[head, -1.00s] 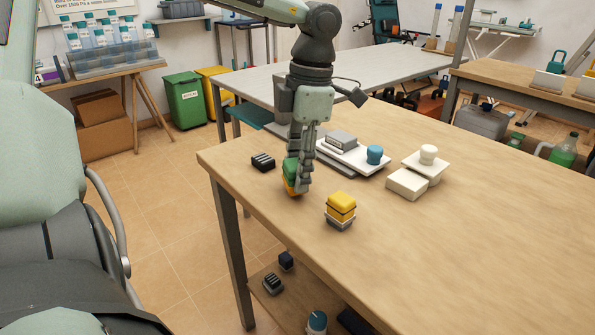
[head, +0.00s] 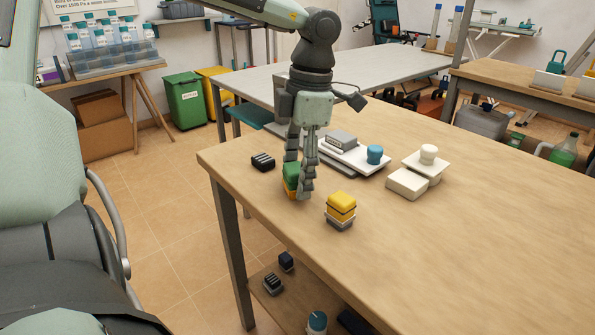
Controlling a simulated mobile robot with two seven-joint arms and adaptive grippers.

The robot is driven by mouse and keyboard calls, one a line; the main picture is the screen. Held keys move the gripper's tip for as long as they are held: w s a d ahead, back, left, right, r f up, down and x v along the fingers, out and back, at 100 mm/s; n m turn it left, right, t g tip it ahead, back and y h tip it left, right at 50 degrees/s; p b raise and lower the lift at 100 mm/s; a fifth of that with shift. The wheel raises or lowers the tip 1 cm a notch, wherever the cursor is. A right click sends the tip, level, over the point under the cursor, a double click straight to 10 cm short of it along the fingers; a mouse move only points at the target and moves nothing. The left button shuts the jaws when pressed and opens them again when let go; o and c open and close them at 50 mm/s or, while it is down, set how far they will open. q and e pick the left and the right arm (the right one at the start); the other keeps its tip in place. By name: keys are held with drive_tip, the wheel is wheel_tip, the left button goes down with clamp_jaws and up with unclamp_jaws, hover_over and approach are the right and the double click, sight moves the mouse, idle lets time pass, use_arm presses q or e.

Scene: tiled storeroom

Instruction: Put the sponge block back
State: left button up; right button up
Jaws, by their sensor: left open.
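A block with a green top and a yellow lower part (head: 291,179), which looks like the sponge block, stands on the wooden table near its left end. My left gripper (head: 299,178) points down at it from above and is open. One finger is behind the block and the other is at its right side, covering part of it. I cannot tell whether the fingers touch it. My right gripper is not in view.
A yellow block on a grey base (head: 341,208) stands close by at the right. A black ribbed block (head: 263,162) lies to the left. Behind are a white tray (head: 376,165) with a blue-topped item and a white box (head: 407,184). The table's right front is clear.

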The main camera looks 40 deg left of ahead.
use_arm(q)
drive_tip(key=shift+r, duration=0.1)
wheel_tip(320, 180, up, 12)
drive_tip(key=w, duration=0.1)
drive_tip(key=shift+w+d+p, duration=0.15)
drive_tip(key=shift+d+p, duration=0.2)
drive_tip(key=shift+p, duration=0.1)
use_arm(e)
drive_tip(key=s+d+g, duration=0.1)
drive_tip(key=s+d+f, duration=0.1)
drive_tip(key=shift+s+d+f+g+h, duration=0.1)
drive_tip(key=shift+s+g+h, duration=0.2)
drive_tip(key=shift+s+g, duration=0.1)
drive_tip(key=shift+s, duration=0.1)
